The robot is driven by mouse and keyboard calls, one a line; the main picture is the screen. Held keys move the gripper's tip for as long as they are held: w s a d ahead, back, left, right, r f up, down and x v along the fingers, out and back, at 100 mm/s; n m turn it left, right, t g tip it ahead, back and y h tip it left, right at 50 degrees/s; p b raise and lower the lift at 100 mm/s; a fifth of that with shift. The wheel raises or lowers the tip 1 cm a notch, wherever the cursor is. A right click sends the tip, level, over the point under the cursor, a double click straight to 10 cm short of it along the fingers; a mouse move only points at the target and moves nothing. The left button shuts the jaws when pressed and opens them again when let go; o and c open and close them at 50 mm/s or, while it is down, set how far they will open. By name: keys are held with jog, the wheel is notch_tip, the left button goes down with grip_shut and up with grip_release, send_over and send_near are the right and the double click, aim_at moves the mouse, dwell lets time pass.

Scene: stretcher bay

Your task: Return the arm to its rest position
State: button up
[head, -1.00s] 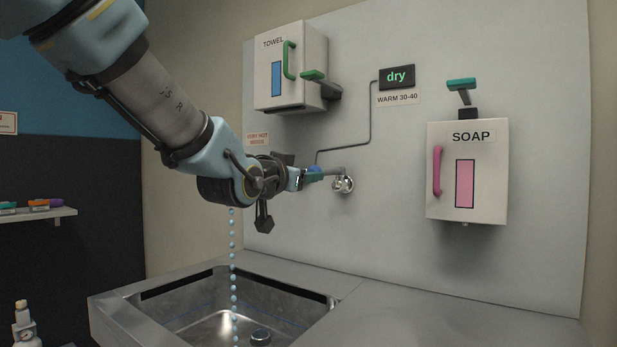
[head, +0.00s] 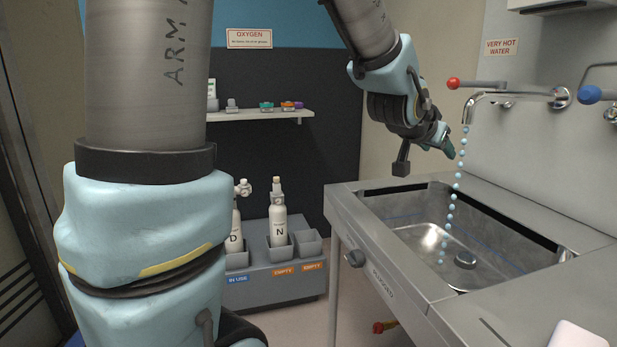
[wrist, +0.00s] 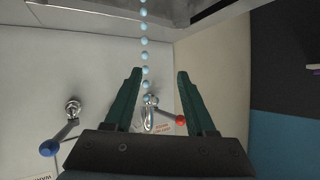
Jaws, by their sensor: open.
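My gripper (head: 447,146) is at the end of my arm, left of the tap and a little above the near rim of the sink in the head view. In the wrist view my gripper (wrist: 157,75) has its two green fingers spread apart with nothing between them. Blue water drops (head: 453,195) fall from the tap spout (head: 470,108) into the sink (head: 400,235). The fingers look close to the drops but apart from them. The drops also show between the fingers in the wrist view (wrist: 145,40).
A red-knobbed lever (head: 455,83) and a blue-knobbed lever (head: 590,95) are on the wall. Bottles (head: 278,215) stand in a rack (head: 262,262) left of the sink. A small shelf (head: 250,116) hangs behind. Open floor lies between rack and sink.

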jog(key=w+a+f+n+g+y+p, duration=0.1)
jog(key=a+f+y, duration=0.15)
jog(key=a, duration=0.35)
jog(key=w+a+f+n+y+p, duration=0.1)
jog(key=a+f+n, duration=0.15)
jog(key=a, duration=0.35)
jog(key=s+a+f+n+g+y+p, duration=0.1)
jog(key=s+a+f+g, duration=0.1)
jog(key=s+a, duration=0.2)
jog(key=s+a+f+n+g+y, duration=0.2)
jog(key=s+a+f, duration=0.1)
jog(key=a, duration=0.7)
jog(key=s+a+f+n+g+y+p, duration=0.1)
jog(key=s+a+f+n+g+y, duration=0.1)
jog(key=a, duration=0.5)
jog(key=s+f, duration=0.1)
jog(key=s, duration=0.1)
jog(key=shift+s+a+p, duration=0.3)
jog(key=shift+s+a, duration=0.05)
jog(key=shift+a, duration=0.05)
jog(key=shift+n, duration=0.25)
